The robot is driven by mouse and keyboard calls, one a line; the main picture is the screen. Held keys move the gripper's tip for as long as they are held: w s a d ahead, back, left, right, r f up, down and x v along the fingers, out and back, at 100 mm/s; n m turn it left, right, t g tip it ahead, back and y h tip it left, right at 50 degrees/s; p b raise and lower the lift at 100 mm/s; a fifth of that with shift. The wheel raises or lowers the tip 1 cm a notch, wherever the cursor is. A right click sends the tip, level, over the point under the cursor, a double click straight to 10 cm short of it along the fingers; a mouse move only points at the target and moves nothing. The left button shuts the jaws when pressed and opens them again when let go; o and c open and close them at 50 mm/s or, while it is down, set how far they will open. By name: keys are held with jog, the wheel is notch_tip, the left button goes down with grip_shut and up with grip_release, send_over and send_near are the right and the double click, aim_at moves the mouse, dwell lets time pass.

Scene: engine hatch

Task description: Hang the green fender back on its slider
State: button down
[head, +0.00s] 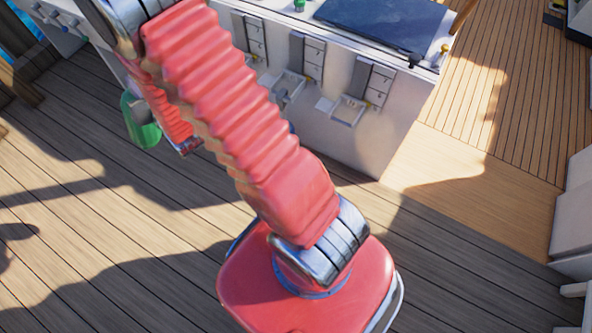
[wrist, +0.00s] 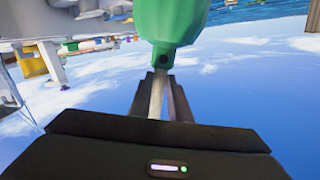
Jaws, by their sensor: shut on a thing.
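The green fender (wrist: 172,20) fills the top middle of the wrist view. Its tapered end, with a dark hole, points at my gripper (wrist: 161,82). The dark fingers are shut at that end, and a pale strip shows between them. The fender's far end is outside the wrist view. I cannot make out the slider in either view.
A white cabinet (head: 390,130) with small latched boxes and a dark top panel (head: 385,22) stands behind the arm. Open wooden deck (head: 90,215) lies left and in front. White casing (head: 575,210) is at the right edge. A yellow thing (wrist: 33,63) shows in the wrist view.

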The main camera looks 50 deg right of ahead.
jog(key=d+f+m+g+h, duration=0.25)
jog(key=d+f+h, duration=0.35)
jog(key=d+f, duration=0.75)
jog(key=s+d+f+m+g+h, duration=0.1)
jog(key=s+d+f+m+h, duration=0.1)
jog(key=s+d+f, duration=0.45)
jog(key=s+d+f+m+g+h, duration=0.2)
jog(key=s+d+f, duration=0.15)
jog(key=f, duration=0.55)
jog(key=s+d+f+m+g+h, duration=0.1)
jog(key=s+f+g, duration=0.1)
jog(key=s+f, duration=0.5)
jog(key=s+d+f+m+g+h, duration=0.2)
jog(key=s+f, duration=0.5)
jog(key=s, duration=0.6)
jog(key=s+d+f+m+g+h, duration=0.1)
jog(key=s+d+f+g, duration=0.1)
jog(key=s+f+g, duration=0.2)
jog(key=s+f, duration=0.3)
jog(key=s, duration=0.3)
jog(key=shift+s+d+f+h, duration=0.15)
jog(key=shift+s+h, duration=0.15)
jog(key=shift+s, duration=0.1)
jog(key=shift+d, duration=0.2)
